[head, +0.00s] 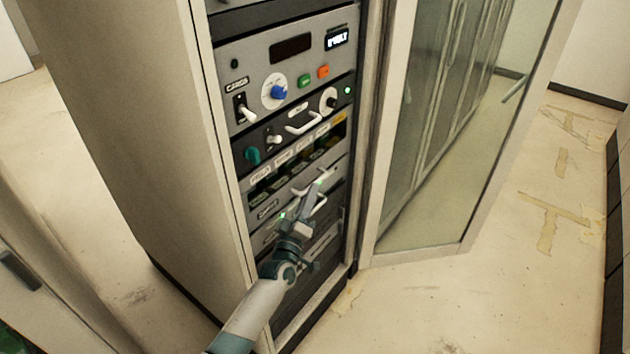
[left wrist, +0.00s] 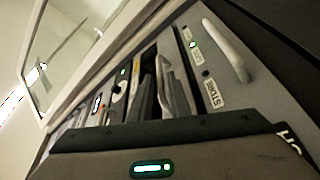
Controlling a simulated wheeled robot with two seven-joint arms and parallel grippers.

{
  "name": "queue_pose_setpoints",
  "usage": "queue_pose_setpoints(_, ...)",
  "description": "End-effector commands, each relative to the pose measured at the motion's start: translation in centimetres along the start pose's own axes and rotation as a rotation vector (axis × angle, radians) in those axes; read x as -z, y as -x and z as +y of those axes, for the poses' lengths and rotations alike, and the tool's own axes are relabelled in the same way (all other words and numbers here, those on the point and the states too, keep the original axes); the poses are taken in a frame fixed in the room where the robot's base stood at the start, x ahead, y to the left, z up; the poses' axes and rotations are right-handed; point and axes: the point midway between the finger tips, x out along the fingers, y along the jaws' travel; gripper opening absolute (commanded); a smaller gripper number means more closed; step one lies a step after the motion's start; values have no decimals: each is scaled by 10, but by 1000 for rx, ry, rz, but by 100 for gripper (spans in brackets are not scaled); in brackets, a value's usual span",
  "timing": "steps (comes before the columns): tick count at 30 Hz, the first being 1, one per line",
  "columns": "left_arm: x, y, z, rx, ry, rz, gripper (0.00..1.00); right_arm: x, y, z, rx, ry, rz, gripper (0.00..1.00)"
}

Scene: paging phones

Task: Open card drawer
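The card drawer (head: 268,210) is a grey front low in the rack, with a small label and a pale handle (head: 325,176). It sits under a row of labelled slots. My left gripper (head: 315,187) comes up from below, its fingertips at the handle and overlapping it in the head view. Whether the fingers touch or grip the handle is unclear. In the left wrist view my gripper's fingers (left wrist: 165,85) point into the rack, beside a grey panel labelled STORE (left wrist: 214,93) with its own pale handle (left wrist: 228,48). My right gripper is not in view.
Above are a panel with a blue knob (head: 275,92), green and orange buttons, and a panel with a curved white handle (head: 304,124). The glass rack door (head: 440,130) stands open at the right. Bare floor (head: 440,300) lies in front of it.

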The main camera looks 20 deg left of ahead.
Motion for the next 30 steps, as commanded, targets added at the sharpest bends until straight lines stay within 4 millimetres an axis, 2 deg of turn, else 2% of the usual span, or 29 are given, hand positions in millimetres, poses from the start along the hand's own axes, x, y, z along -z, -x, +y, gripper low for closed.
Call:
queue_pose_setpoints(3, 1, -20, 2, 0, -1, -1, 17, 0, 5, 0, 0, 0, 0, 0)
queue_pose_setpoints(9, 0, -39, 0, 0, -1, -1, 17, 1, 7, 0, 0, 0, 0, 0)
queue_pose_setpoints(14, 0, -46, 0, 0, 0, -1, 17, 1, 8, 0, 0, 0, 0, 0)
queue_pose_setpoints(23, 0, -46, 0, 0, 0, -1, 17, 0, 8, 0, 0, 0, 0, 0)
queue_pose_setpoints(25, 0, -46, 0, 0, 0, -1, 0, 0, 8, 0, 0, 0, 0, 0)
queue_pose_setpoints(30, 0, -46, 0, 1, 0, -1, 0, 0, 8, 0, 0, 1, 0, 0)
